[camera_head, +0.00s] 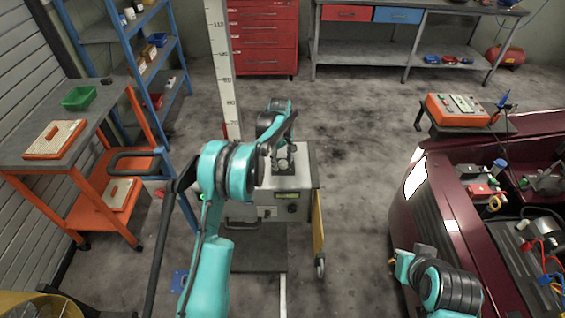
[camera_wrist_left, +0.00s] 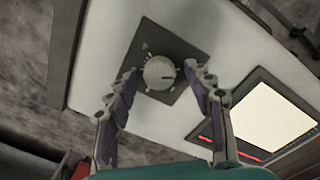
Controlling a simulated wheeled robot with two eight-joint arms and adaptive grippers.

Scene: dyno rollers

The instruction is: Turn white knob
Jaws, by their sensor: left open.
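The white knob (camera_wrist_left: 159,73) is round with a dark pointer mark. It sits on a dark square plate (camera_wrist_left: 172,45) with dial marks, on the pale top of a machine, in the left wrist view. My left gripper (camera_wrist_left: 160,82) is open, with one finger on each side of the knob; I cannot tell whether either touches it. In the head view my left gripper (camera_head: 284,163) points down over the top of the grey wheeled machine (camera_head: 300,183), and the knob is too small or hidden to make out.
A lit screen (camera_wrist_left: 268,118) lies beside the plate. An orange-framed bench (camera_head: 100,115) and blue shelves (camera_head: 115,45) stand at left, a red tool cabinet (camera_head: 262,40) behind. A dark red car (camera_head: 425,225) with an open engine bay is at right. Floor between is clear.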

